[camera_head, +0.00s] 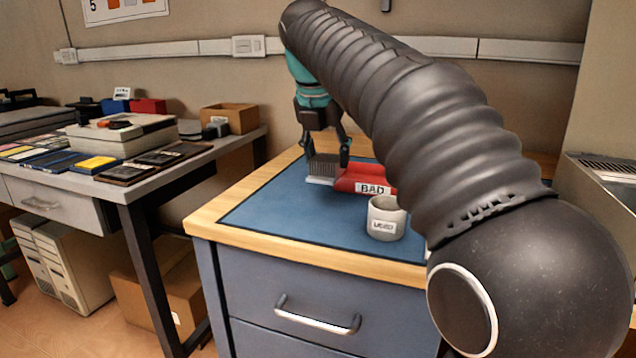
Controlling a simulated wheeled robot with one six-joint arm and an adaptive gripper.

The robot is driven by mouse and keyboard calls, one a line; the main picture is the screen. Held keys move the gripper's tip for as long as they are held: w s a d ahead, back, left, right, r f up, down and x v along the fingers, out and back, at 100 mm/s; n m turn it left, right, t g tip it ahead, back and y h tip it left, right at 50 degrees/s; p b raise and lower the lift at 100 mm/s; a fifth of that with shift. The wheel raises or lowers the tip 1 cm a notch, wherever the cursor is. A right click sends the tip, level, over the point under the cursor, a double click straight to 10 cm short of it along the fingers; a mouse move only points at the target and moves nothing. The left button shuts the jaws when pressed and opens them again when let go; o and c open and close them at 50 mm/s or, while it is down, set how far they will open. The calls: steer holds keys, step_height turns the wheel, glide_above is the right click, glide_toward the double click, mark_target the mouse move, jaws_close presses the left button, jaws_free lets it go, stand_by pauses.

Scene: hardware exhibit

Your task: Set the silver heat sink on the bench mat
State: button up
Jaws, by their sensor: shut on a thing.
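The silver heat sink (322,169), with dark grey fins and a pale base, is between the fingers of my gripper (327,157). My gripper points down and is shut on it. The heat sink is over the blue bench mat (262,212), low down. I cannot tell whether its base touches the mat. It is just left of a red bin (365,178) labelled BAD, and I cannot tell whether they touch. My arm hides the right part of the mat and part of the bin.
A grey labelled cup (386,220) stands on the mat in front of the red bin. The mat's left and front parts are clear. The mat lies on a wood-edged bench (215,228) with drawers. A cluttered grey table (120,190) stands to the left.

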mark_target(318, 177)
steer(key=shift+w+a+f, duration=0.1)
steer(key=shift+a+f, duration=0.35)
steer(key=shift+a, duration=0.3)
steer(key=shift+f, duration=0.2)
steer(key=shift+f+b, duration=0.9)
steer(key=shift+f, duration=0.9)
steer(key=shift+f, duration=0.1)
steer(key=o, duration=0.9)
steer(key=shift+c, duration=0.2)
steer(key=p+v, duration=0.4)
steer(key=v, duration=0.8)
